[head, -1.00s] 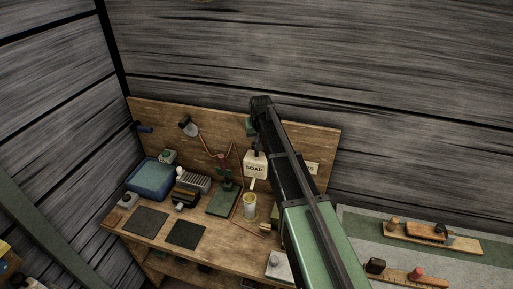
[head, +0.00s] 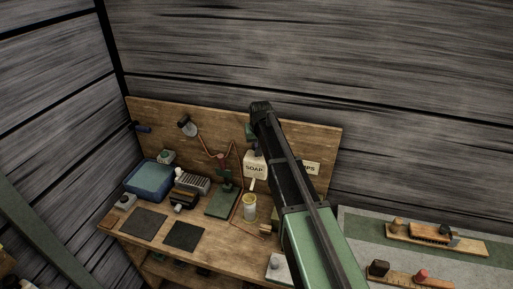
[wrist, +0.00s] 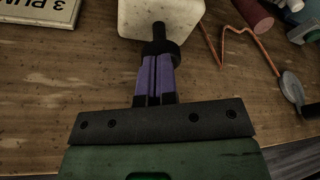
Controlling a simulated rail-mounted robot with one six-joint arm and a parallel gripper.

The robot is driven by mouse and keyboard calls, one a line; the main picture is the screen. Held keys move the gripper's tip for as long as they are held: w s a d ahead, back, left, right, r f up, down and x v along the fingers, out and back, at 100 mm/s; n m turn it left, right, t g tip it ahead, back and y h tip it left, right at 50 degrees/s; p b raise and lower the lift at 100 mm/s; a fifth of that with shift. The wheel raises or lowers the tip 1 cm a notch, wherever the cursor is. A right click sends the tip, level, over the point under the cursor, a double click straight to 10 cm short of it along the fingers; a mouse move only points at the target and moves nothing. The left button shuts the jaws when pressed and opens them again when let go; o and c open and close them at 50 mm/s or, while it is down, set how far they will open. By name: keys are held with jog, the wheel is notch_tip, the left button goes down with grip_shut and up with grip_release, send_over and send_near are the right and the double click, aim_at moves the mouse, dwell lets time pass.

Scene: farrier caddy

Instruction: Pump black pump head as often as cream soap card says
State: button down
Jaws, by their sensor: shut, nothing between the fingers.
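The cream soap dispenser (head: 255,167), marked SOAP, is on the back board of the bench. In the wrist view, its pale body (wrist: 160,17) is at the top, with the black pump head (wrist: 160,46) sticking out towards me. My gripper (wrist: 158,58) is shut and empty, its purple fingers meeting at the pump head. They look in contact, but I cannot tell how firmly. A cream card (wrist: 45,10) in the wrist view shows "3 PUM", cut off by the frame edge. In the head view the card (head: 312,168) is partly behind my arm. The fingers and pump head are hidden there.
A pale cup (head: 249,208) stands below the dispenser's spout. A blue bin (head: 148,181), a green block (head: 222,202) and two dark mats (head: 184,235) are on the bench. A bent copper wire (wrist: 250,35) runs beside the dispenser. Brushes lie on the right-hand table.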

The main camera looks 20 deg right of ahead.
jog(key=shift+f+b, duration=0.9)
jog(key=shift+f, duration=0.1)
jog(key=shift+r, duration=0.2)
notch_tip(320, 180, up, 4)
jog(key=p, duration=0.4)
jog(key=shift+f, duration=0.2)
jog(key=shift+f+b, duration=1.9)
jog(key=shift+f, duration=0.05)
notch_tip(320, 180, up, 4)
jog(key=p, duration=0.4)
